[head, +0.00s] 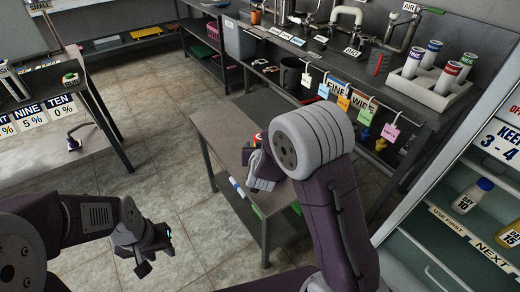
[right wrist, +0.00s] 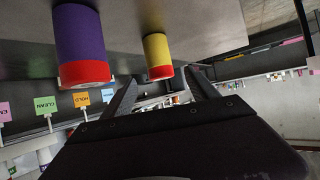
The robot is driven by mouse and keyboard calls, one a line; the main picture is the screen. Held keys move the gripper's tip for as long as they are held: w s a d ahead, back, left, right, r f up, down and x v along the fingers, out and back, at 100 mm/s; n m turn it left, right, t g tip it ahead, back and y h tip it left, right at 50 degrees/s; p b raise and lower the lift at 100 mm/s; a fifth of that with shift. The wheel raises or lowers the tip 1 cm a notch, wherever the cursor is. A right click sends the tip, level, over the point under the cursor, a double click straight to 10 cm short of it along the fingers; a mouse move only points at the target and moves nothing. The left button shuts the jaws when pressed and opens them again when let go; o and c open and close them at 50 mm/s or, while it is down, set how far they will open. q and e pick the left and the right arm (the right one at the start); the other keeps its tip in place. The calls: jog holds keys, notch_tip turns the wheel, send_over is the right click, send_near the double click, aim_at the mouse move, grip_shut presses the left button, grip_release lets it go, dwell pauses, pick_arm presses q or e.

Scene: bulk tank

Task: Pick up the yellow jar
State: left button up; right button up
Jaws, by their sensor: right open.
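The yellow jar (right wrist: 158,56) with a red end shows in the right wrist view, above and between my right gripper's two fingers. My right gripper (right wrist: 163,88) is open and empty, its fingers apart with the jar just beyond them; I cannot tell whether they touch it. In the head view my right gripper (head: 262,172) is over the grey table, partly covered by my own arm. A small red patch shows beside it, but the yellow jar cannot be made out there. My left gripper (head: 156,258) is open and empty, low over the floor at the left.
A purple jar (right wrist: 82,45) with a red end stands left of the yellow one in the right wrist view. The grey table (head: 226,124) has bare room at its far left. A caddy of labelled tubes (head: 428,88) and a shelf cabinet (head: 430,205) are at the right.

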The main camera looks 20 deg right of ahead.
jog(key=x, duration=0.2)
jog(key=shift+w+f, duration=0.25)
jog(key=shift+f, duration=0.05)
jog(key=shift+w+d+f+b, duration=0.2)
jog(key=shift+w+b, duration=0.1)
jog(key=shift+b, duration=0.25)
jog(key=b+x, duration=0.1)
jog(key=x, duration=0.3)
jog(key=shift+w+b, duration=0.1)
jog(key=shift+b, duration=0.2)
jog(key=shift+w, duration=0.15)
pick_arm(q)
notch_tip(320, 180, down, 3)
jog(key=shift+f, duration=0.15)
pick_arm(e)
jog(key=shift+r, duration=0.1)
grip_shut()
